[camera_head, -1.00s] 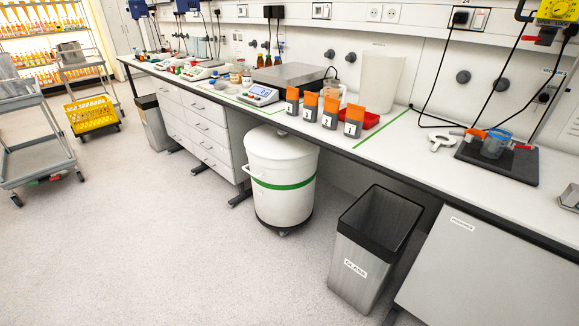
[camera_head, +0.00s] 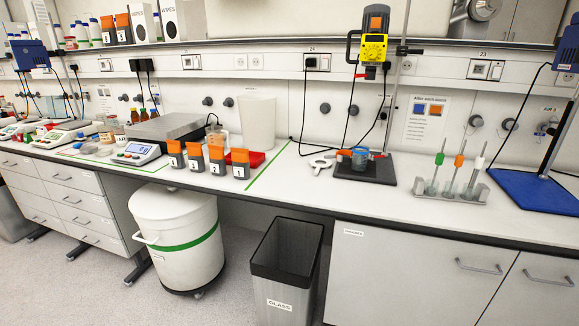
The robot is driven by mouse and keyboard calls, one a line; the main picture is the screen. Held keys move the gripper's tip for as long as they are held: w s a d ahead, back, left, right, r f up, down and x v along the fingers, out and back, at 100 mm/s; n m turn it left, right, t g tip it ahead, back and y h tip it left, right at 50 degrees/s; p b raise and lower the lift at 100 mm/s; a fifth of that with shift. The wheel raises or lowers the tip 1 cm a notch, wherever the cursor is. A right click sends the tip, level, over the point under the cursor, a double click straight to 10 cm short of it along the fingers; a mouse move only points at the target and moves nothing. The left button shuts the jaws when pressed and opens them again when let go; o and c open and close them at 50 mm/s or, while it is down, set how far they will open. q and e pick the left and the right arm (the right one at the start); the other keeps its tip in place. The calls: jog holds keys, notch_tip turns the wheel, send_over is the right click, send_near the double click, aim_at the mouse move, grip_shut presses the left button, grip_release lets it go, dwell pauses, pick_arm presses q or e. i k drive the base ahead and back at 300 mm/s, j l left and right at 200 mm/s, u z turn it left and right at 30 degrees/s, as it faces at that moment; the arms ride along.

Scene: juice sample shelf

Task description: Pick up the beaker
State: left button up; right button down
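A small clear beaker (camera_head: 360,158) with a blue rim stands on the black base plate (camera_head: 377,172) of a stirrer stand, below the yellow stirrer head (camera_head: 373,48). An orange-red piece shows beside it. Neither of my grippers is in view.
The white bench (camera_head: 300,200) runs across the view. A white ring-shaped part (camera_head: 322,163) lies left of the black plate. A rack with brushes (camera_head: 452,190) stands right of it. A grey glass bin (camera_head: 287,265) and a white drum (camera_head: 175,240) stand on the floor in front.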

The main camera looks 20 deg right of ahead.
aim_at(360, 152)
jog(key=z, duration=1.25)
